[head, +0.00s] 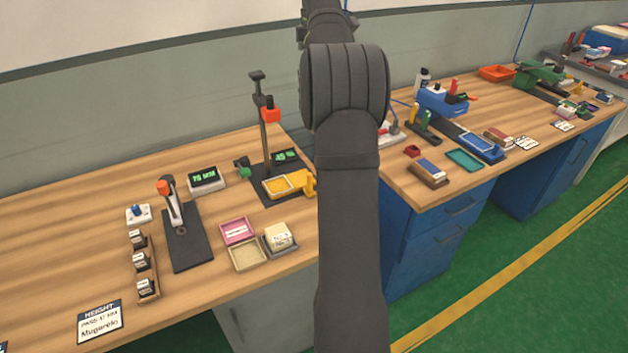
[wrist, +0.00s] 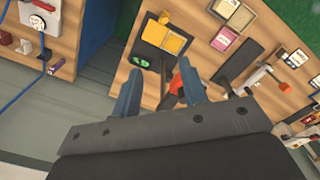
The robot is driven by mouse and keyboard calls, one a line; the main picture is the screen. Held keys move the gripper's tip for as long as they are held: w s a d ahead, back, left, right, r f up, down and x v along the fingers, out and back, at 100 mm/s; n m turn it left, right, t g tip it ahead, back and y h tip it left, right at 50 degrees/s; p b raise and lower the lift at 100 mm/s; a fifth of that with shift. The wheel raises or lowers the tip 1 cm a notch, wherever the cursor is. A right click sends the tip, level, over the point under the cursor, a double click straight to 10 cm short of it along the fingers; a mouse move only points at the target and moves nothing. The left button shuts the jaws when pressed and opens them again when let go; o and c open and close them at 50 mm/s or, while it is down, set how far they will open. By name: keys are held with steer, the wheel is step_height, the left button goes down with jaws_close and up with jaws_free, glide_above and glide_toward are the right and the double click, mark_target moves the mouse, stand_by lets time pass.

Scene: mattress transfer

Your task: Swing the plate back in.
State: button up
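A yellow plate (head: 283,186) with a paler recessed rectangle lies on the black base of a tall post stand (head: 264,130). A yellow handle (head: 309,183) shows at its right end, beside my arm. An orange head sits high on the post. In the wrist view, the yellow plate (wrist: 155,33) shows beyond my fingers, with a second yellow part touching it. My gripper (wrist: 160,72) is open, its two blue fingers apart. An orange part (wrist: 177,82) shows between them, close to the right finger; contact cannot be told. In the head view, my arm hides the gripper.
A green-lit display (head: 285,157) stands behind the plate. To the left are a lever press (head: 174,205) and another display (head: 206,179). Pink (head: 237,231) and cream (head: 247,256) trays and a block (head: 279,238) lie in front. Bare wood is free at far left.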

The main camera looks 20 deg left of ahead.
steer(key=shift+r, duration=0.75)
steer(key=shift+f, duration=0.1)
step_height(320, 180, down, 17)
steer(key=shift+f, duration=0.15)
stand_by(0.4)
